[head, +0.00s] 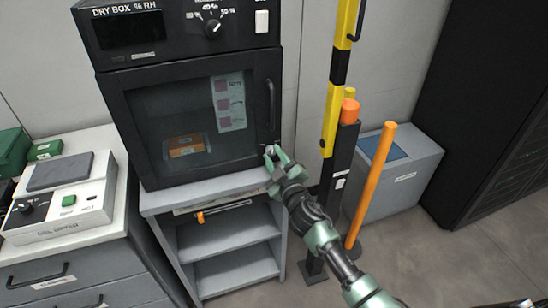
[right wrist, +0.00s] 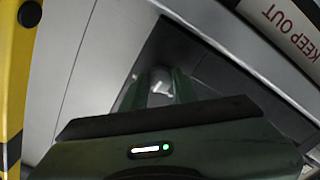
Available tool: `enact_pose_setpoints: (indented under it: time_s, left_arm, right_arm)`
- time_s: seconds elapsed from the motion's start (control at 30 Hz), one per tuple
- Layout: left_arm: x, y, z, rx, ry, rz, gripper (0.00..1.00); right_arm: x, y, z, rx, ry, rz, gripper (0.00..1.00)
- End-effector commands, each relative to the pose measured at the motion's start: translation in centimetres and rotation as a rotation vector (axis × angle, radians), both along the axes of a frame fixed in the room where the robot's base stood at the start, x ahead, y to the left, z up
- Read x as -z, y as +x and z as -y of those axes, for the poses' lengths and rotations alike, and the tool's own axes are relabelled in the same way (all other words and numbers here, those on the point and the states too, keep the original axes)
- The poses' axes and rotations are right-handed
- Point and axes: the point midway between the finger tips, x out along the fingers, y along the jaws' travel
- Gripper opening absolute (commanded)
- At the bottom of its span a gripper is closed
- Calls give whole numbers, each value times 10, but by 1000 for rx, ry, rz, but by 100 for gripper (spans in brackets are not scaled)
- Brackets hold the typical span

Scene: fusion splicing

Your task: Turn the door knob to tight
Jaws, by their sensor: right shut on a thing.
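The dry box door (head: 190,118) is a dark framed glass door, and it looks closed. The door knob (head: 268,150) is at the door's lower right, below the vertical handle (head: 270,103). My right gripper (head: 272,154) is at the knob and shut on it. In the right wrist view the light grey knob (right wrist: 160,88) sits between the two green fingers of the gripper (right wrist: 158,92). The fingers hide part of the knob, and its marking cannot be read. My left gripper is not in view.
A yellow and black post (head: 340,80) and an orange pole (head: 370,185) stand right of the dry box, close to my right arm. A grey bin (head: 410,170) is behind them. A grey shelf unit (head: 225,240) is under the box. A counter with a device (head: 60,210) is at left.

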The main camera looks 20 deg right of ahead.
Motion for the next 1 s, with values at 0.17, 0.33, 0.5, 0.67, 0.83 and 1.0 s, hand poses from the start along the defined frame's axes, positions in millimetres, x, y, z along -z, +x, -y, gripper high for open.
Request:
enact_pose_setpoints:
  time_s: [0.17,0.33,0.5,0.67,0.83,1.0]
  left_arm:
    - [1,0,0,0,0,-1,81]
    - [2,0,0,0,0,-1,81]
    - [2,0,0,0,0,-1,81]
    - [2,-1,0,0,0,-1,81]
    - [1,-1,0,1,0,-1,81]
    - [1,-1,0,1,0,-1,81]
  right_arm:
    - [0,0,0,-1,-169,5,0]
    - [0,0,0,0,-331,11,0]
    - [-1,0,0,-1,-490,17,0]
    - [-1,0,0,0,-624,21,0]
    - [-1,0,0,0,-739,25,0]
    - [-1,0,0,-1,-819,28,0]
